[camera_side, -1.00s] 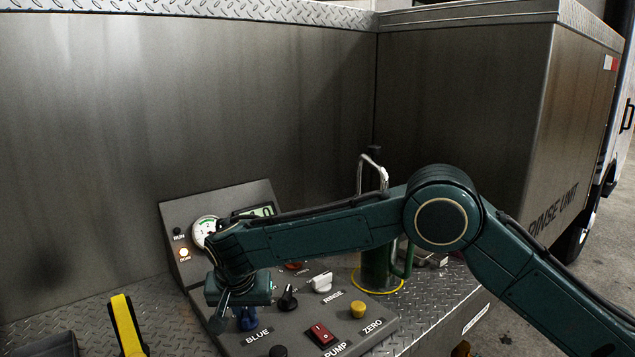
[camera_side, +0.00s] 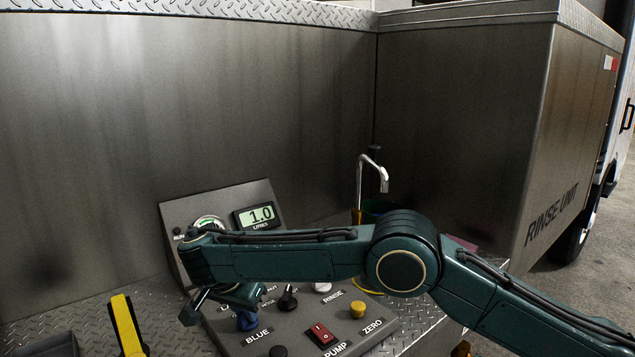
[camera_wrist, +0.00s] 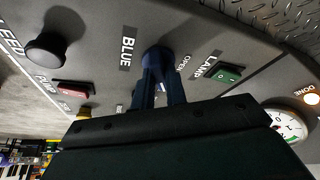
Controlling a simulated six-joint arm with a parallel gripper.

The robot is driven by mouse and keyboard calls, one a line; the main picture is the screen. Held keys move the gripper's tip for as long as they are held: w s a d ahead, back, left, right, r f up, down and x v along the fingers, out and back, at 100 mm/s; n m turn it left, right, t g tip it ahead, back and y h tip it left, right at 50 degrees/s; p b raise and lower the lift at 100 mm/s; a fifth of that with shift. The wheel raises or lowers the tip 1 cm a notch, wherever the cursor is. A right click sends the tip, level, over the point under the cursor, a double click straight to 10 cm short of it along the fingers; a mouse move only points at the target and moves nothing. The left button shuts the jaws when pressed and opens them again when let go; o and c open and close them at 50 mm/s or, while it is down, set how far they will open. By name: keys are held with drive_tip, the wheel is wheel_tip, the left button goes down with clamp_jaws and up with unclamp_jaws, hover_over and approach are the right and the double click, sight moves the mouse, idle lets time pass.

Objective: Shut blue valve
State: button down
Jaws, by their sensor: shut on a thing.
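The blue valve (camera_side: 247,322) is a small dark blue knob on the sloping grey panel, by the BLUE label. In the wrist view the blue valve (camera_wrist: 157,56) lies between the BLUE and OPEN labels. My gripper (camera_wrist: 161,84) is shut on it, with a finger on either side. In the side view my gripper (camera_side: 243,310) reaches it from above and left, and my wrist hides part of the panel. The valve's exact angle is hard to tell.
A display (camera_side: 257,216) reads 1.0 litres, beside a partly hidden gauge (camera_side: 208,223). Nearby are a black knob (camera_side: 288,299), a red PUMP switch (camera_side: 321,335) and a yellow ZERO button (camera_side: 358,309). A tap (camera_side: 371,178) stands behind my arm.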

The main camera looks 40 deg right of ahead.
drive_tip(key=shift+m, duration=0.4)
idle(0.4)
drive_tip(key=c, duration=1.4)
unclamp_jaws()
drive_tip(key=shift+c, duration=0.2)
drive_tip(key=shift+n, duration=0.6)
